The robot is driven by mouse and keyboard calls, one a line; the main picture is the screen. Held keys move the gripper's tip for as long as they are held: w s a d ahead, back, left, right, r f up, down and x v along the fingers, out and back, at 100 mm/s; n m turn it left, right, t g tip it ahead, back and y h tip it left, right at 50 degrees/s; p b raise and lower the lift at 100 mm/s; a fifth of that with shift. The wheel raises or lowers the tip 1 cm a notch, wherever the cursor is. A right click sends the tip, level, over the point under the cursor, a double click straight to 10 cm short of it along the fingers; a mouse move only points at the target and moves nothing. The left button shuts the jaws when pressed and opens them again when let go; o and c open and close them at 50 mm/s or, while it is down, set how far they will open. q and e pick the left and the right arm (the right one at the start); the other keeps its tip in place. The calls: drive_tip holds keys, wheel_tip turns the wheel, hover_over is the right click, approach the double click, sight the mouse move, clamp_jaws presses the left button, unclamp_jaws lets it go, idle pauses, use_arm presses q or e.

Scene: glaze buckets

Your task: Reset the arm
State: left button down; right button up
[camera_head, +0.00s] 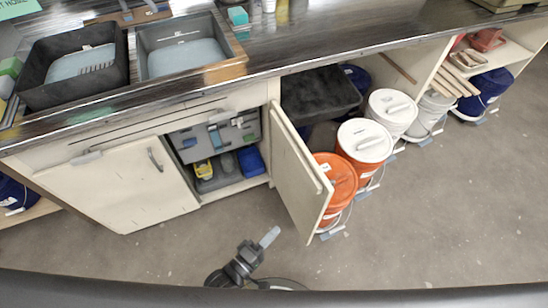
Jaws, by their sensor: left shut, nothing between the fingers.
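My left gripper (268,238) shows at the bottom middle, low in front of the cabinet. Its light grey fingers are together and point up and right, with nothing between them. It is over the bare floor and apart from the cabinet and the buckets. Part of my dark left arm shows below it, cut off by a dark band along the bottom edge. My right gripper is not in view.
An open cabinet door (298,180) juts out ahead of the gripper. Orange buckets (334,190) and white-lidded buckets (391,106) stand right of it. Two sink basins (182,46) sit in the counter (330,28). The floor (440,225) at right is clear.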

use_arm(q)
drive_tip(key=s+a+f+m+g+y, duration=0.2)
drive_tip(key=s+a+f+m, duration=0.1)
drive_tip(key=f, duration=0.4)
drive_tip(key=s+a+f+m+g+y, duration=0.2)
drive_tip(key=f+m, duration=0.1)
drive_tip(key=f, duration=0.5)
drive_tip(key=s+a+f+m+g+y, duration=0.2)
drive_tip(key=s+a+f, duration=0.1)
drive_tip(key=f, duration=0.4)
drive_tip(key=s+a+f+m+g+y, duration=0.4)
drive_tip(key=s+a+f+g+y, duration=0.1)
drive_tip(key=s+a+f, duration=1)
drive_tip(key=s+a+g, duration=0.1)
drive_tip(key=s+a, duration=0.1)
drive_tip(key=a, duration=0.1)
drive_tip(key=shift+s+g+y, duration=0.3)
drive_tip(key=shift+y, duration=0.1)
drive_tip(key=shift+a, duration=0.1)
drive_tip(key=shift+s, duration=0.1)
